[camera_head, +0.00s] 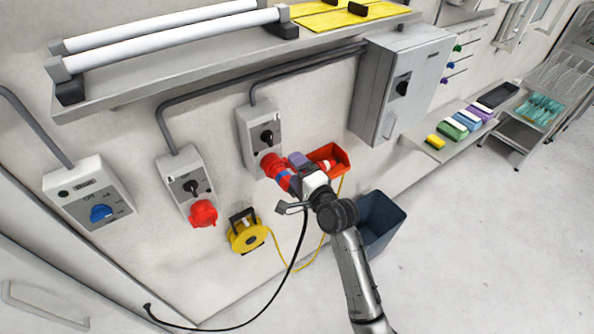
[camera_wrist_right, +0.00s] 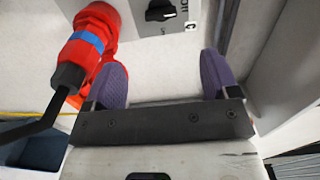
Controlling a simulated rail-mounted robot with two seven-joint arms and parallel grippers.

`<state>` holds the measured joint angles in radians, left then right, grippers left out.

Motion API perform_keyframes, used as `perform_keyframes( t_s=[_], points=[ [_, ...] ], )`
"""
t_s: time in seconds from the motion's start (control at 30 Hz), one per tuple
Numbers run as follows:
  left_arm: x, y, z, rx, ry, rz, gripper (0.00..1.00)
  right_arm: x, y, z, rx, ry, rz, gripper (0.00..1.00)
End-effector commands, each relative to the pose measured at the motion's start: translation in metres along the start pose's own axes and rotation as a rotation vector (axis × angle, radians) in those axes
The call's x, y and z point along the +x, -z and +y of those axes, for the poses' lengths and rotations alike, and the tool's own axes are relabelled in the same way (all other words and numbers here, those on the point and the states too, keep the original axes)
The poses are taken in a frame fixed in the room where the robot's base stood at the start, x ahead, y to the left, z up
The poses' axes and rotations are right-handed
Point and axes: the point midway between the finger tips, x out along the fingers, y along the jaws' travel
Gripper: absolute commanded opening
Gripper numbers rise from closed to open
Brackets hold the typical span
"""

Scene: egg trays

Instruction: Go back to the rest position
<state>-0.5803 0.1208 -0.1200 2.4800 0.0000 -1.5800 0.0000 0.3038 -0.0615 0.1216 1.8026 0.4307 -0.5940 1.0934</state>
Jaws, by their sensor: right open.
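My right gripper (camera_head: 297,162) is in front of the wall, at the lower right of a grey switch box (camera_head: 255,127). In the right wrist view its two purple fingers (camera_wrist_right: 163,80) are apart, with nothing between them. A red plug with a blue band (camera_wrist_right: 85,45) is beside the left finger, outside the jaws. The plug (camera_head: 272,166) is at the red socket under the box, partly covered by my gripper in the head view. A black cable (camera_head: 287,274) hangs down from that area to the wall's lower left. My left gripper is not in view.
A red open bin (camera_head: 341,154) is on the wall just behind my gripper, and a dark blue bin (camera_head: 388,215) stands below. A yellow cable reel (camera_head: 246,236) and a box with a red socket (camera_head: 203,213) are to the left. The floor at right is clear.

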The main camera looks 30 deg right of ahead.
Motion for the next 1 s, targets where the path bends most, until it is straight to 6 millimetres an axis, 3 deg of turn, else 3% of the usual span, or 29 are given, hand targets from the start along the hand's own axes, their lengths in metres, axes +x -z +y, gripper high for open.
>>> perform_keyframes(
  t_s=[0.4,0.53,0.77,1.0],
  points=[
    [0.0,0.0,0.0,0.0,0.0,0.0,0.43,0.0,0.0,0.0,-0.004,0.0,0.0,0.81],
    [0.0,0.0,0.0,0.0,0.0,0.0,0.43,0.0,-0.001,0.001,-0.083,-0.006,-0.004,0.81],
    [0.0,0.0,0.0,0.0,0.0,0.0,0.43,-0.009,-0.013,0.03,-0.536,-0.212,-0.145,0.81],
    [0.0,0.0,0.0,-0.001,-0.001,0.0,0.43,-0.044,-0.023,0.014,-1.014,-0.35,-0.297,0.81]
  ],
)
